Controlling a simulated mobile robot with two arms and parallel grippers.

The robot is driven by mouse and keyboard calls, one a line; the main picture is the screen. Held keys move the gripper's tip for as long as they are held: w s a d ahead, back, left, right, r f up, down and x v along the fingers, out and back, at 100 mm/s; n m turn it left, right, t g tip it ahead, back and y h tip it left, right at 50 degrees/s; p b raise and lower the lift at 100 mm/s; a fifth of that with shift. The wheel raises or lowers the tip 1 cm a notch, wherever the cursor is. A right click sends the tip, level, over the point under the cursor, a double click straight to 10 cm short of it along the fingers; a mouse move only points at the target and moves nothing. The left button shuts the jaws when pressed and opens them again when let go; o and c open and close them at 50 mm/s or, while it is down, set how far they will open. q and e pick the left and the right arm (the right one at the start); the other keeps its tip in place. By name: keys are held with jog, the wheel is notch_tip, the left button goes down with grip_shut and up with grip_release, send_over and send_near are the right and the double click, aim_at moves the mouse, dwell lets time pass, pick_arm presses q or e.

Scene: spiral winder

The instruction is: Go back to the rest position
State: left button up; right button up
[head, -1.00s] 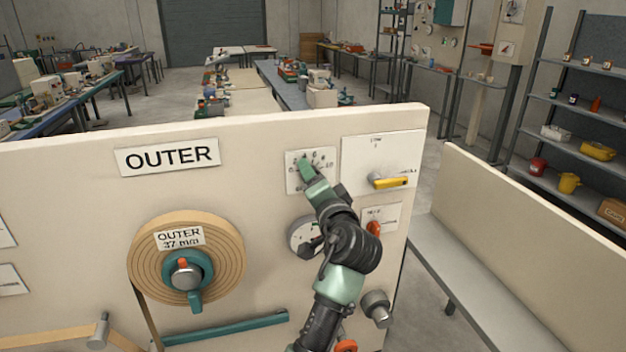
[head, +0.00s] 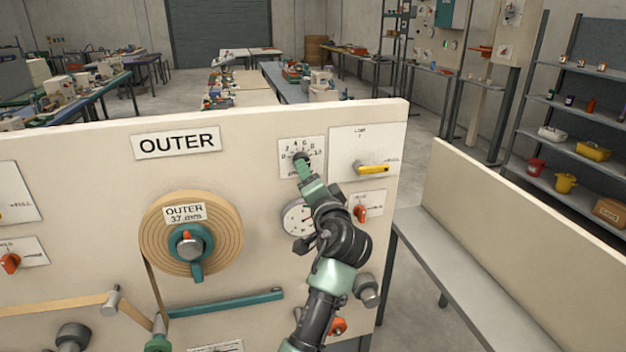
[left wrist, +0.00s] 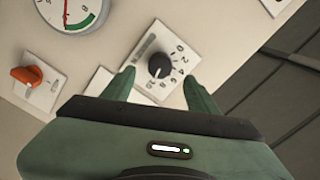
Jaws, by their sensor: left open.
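My left gripper (head: 306,182) is in front of the cream panel, at the lower part of the white dial plate with a black knob (head: 300,158). In the left wrist view the gripper (left wrist: 160,82) is open and empty. Its two green fingertips point toward the black knob (left wrist: 159,65), one to each side of it, and do not appear to touch it. The knob's numbered scale shows beside it. My right gripper is in neither view.
The panel (head: 90,165) carries a tape roll labelled OUTER 37 mm (head: 222,232), a round gauge (head: 298,217), a yellow lever (head: 372,169) and an orange knob (head: 360,212). A low grey bench (head: 440,250) stands to the right.

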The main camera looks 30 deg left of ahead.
pick_arm(q)
jog(key=w+d+f+m+h+b, duration=0.1)
jog(key=w+d+f+m+h, duration=0.2)
jog(key=f, duration=1.1)
jog(key=d+f+m+h+b, duration=0.1)
jog(key=d+f+h, duration=0.25)
jog(key=f, duration=0.95)
jog(key=s+d+f+g+h+b, duration=0.1)
jog(key=s+d+f+h, duration=0.2)
jog(key=f, duration=0.9)
jog(key=s+d+f+g+h, duration=0.1)
jog(key=s+d+f+g, duration=0.3)
jog(key=f, duration=0.7)
jog(key=s+d+f+n+g+h+b, duration=0.1)
jog(key=s+d+f+g+h+b, duration=0.15)
jog(key=s+f, duration=2.05)
jog(key=s+f+n+g, duration=0.1)
jog(key=s+f, duration=0.3)
jog(key=s, duration=0.9)
jog(key=s+f+n+g+b, duration=0.1)
jog(key=s+f, duration=0.3)
jog(key=s, duration=1)
jog(key=shift+s+d+f+n+g+h, duration=0.2)
jog(key=shift+d+f+n+g+h, duration=0.15)
jog(key=shift+n+g, duration=0.25)
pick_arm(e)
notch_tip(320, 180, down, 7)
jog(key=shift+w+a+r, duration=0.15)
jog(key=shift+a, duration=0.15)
